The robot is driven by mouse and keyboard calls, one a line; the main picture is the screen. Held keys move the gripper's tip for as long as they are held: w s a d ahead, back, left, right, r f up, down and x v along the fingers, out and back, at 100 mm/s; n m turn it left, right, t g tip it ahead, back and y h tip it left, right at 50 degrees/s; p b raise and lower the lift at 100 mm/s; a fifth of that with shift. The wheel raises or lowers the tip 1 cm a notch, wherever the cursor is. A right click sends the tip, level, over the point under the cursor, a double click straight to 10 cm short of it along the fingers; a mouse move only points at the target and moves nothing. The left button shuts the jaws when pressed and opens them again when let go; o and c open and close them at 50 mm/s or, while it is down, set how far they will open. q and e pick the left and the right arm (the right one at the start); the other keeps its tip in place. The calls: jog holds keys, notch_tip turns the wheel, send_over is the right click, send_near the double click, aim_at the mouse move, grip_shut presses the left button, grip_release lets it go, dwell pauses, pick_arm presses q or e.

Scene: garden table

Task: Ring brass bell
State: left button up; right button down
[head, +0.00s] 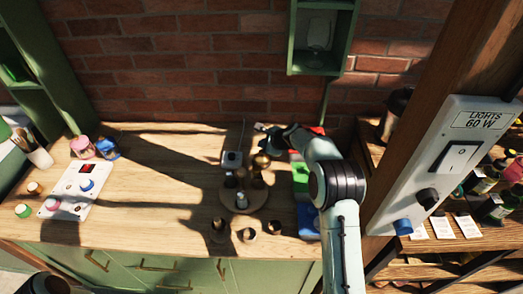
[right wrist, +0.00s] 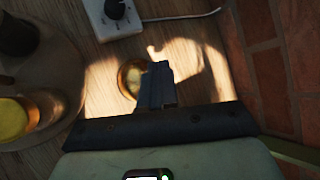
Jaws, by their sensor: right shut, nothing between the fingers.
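A round brass thing, which I take for the brass bell (head: 262,160), stands on the wooden table behind the round tray. In the right wrist view the brass bell (right wrist: 131,77) is partly hidden behind my fingers. My right gripper (head: 263,128) reaches in from the right, on the wall side of the bell. In the right wrist view its fingers (right wrist: 158,82) are shut and empty and overlap the bell's edge. I cannot tell whether they touch it. My left gripper is not in view.
A round wooden tray (head: 262,199) with several small pots stands in front of the bell. A white box with a dark knob (head: 232,158) is just left of it. Green and blue bins (head: 307,217) stand on the right. The brick wall (head: 170,70) is close behind. The table's left-middle is mostly clear.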

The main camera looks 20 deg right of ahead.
jog(key=r, duration=0.3)
jog(key=shift+w, duration=0.4)
jog(key=shift+s+r, duration=0.3)
jog(key=shift+r, duration=0.6)
jog(key=shift+w, duration=0.1)
